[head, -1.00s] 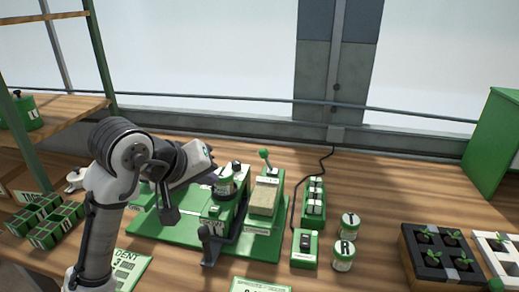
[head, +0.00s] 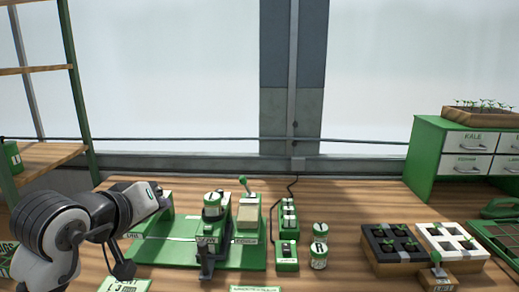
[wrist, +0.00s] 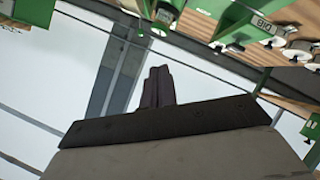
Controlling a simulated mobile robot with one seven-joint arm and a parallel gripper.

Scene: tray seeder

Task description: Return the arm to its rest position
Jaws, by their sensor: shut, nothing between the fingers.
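My arm stands at the lower left of the head view, with its white and dark grey wrist (head: 120,207) reaching right, just left of the seeder. My gripper (wrist: 158,86) shows in the wrist view as two dark fingers pressed together, with nothing between them. The fingertips cannot be made out in the head view. My gripper touches nothing in the wrist view.
Right of the seeder are a switch box (head: 287,257) and a jar marked R (head: 319,254). A black seedling tray (head: 393,245) and a white one (head: 450,243) sit further right, before a green drawer cabinet (head: 427,155). Shelves (head: 38,70) stand at left.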

